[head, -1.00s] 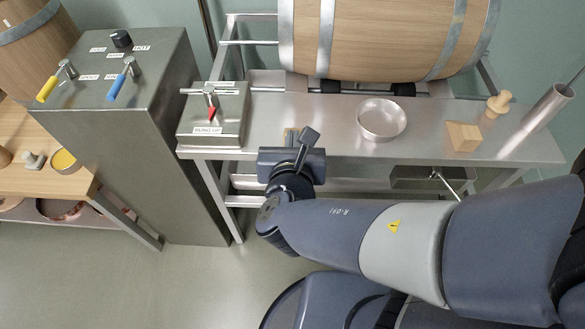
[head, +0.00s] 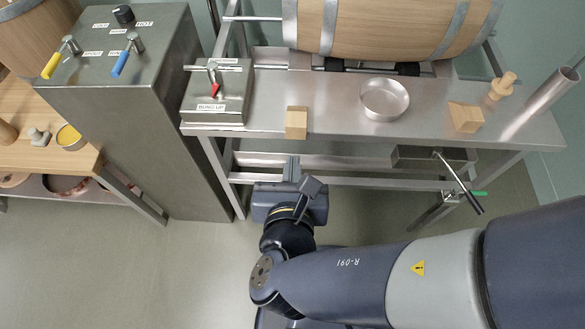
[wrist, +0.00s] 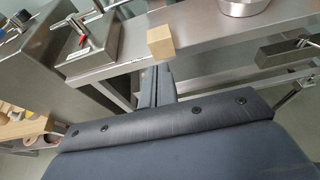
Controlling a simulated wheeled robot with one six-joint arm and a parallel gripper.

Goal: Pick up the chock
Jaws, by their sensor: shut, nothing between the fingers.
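A small wooden block (head: 296,122), which may be the chock, sits at the front edge of the steel bench. A second wooden block with a sloped top (head: 466,118), also chock-like, sits farther right on the bench; I cannot tell which is meant. My gripper (head: 291,168) is shut and empty, in front of the bench edge and short of the nearer block, not touching it. In the wrist view, the nearer block (wrist: 160,41) stands just beyond the shut fingers (wrist: 156,84).
The steel bench (head: 340,118) carries a round metal pan (head: 385,99), a wooden bung (head: 502,86), a metal tube (head: 540,103) and the bung-up lever box (head: 217,92). A barrel (head: 390,28) lies behind. A lever with a black grip (head: 460,185) juts out below the bench.

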